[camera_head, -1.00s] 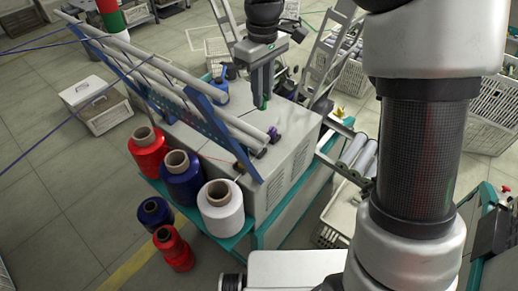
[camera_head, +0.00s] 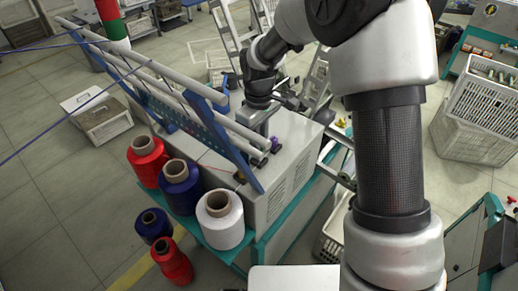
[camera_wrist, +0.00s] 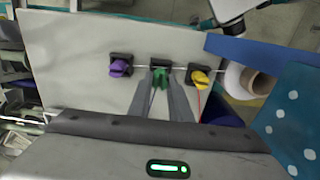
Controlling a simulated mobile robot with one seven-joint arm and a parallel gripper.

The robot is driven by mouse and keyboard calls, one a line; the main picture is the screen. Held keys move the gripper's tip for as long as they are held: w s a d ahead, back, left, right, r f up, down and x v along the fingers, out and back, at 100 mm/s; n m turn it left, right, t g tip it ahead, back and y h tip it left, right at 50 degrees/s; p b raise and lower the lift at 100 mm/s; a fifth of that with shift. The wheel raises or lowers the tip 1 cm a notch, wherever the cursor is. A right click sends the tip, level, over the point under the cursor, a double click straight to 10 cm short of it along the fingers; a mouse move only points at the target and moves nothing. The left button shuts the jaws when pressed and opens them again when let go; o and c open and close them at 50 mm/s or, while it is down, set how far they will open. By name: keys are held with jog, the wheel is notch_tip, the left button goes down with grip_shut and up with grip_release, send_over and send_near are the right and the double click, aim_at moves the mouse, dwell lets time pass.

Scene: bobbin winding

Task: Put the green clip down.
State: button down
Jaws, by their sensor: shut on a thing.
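My gripper (camera_wrist: 161,88) is shut on the green clip (camera_wrist: 161,77) in the wrist view, with one finger on each side of it. The green clip is at a dark block in the middle of a row, on or just over it; I cannot tell whether it touches. A purple clip (camera_wrist: 120,67) sits on the dark block to its left, and a yellow clip (camera_wrist: 200,77) on the block to its right. In the head view my gripper (camera_head: 262,126) is low over the grey machine top (camera_head: 215,165), and the green clip is hidden.
A blue rail with rollers (camera_head: 190,105) runs along the machine's left side, close to my gripper. Red, blue and white thread cones (camera_head: 220,222) stand on the front left ledge. A thin pale line passes the row of blocks in the wrist view.

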jog(key=shift+f, duration=1.15)
jog(key=shift+f, duration=0.25)
jog(key=c, duration=1.6)
grip_release()
jog(key=shift+c, duration=0.2)
